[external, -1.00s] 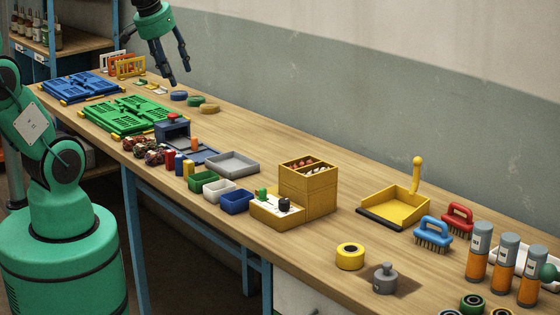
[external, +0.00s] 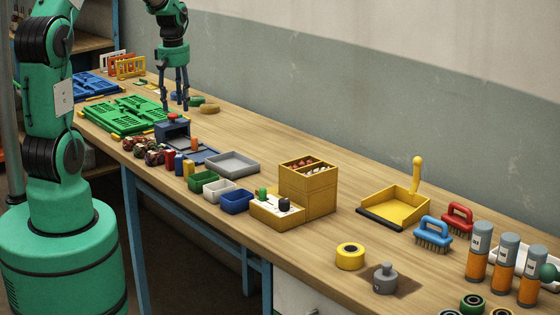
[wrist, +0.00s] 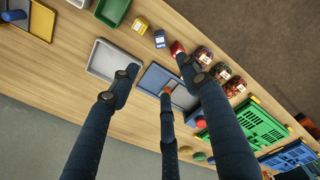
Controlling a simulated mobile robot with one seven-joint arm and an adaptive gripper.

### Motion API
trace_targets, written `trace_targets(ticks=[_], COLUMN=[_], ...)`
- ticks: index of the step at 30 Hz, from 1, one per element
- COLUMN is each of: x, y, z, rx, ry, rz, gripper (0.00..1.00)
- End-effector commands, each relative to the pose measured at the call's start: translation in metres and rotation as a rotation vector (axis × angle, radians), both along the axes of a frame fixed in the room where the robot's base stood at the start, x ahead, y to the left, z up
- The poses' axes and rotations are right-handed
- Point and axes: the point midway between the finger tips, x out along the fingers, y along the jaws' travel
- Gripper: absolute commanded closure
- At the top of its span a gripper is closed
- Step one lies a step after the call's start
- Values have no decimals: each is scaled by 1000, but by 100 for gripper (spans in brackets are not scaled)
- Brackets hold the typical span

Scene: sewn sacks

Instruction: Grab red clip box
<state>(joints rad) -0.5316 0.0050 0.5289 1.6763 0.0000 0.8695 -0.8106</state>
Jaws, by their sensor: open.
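The red clip box (external: 171,158) appears to be the small red box at the front of the workbench, at the end of a short row beside a blue box (external: 179,163) and a yellow box (external: 188,169). In the wrist view the red box (wrist: 176,47) shows at the tip of the right-hand finger, which partly hides it. My gripper (external: 176,104) is open and empty, fingers pointing down, above the bench behind the navy stand. It also shows in the wrist view (wrist: 156,74) with its fingers spread. No contact with the red box is visible.
A grey tray (external: 232,163) and small bins (external: 203,181) lie to the right. Green crates (external: 125,115) are to the left. Bare wood lies behind the grey tray.

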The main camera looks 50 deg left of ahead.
Motion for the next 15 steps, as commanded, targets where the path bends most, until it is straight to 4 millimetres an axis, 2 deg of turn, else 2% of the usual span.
trace_targets(ticks=[1, 3, 6, 10, 15], x=[0, 0, 0, -1, -1], y=[14, 29, 46, 57, 59], z=[-15, -32, -49, -62, -65], rx=[-10, -19, -29, -35, -36], ry=[14, 27, 40, 48, 50], rz=[42, 93, 149, 188, 197], gripper=[53, 53, 53, 53, 53])
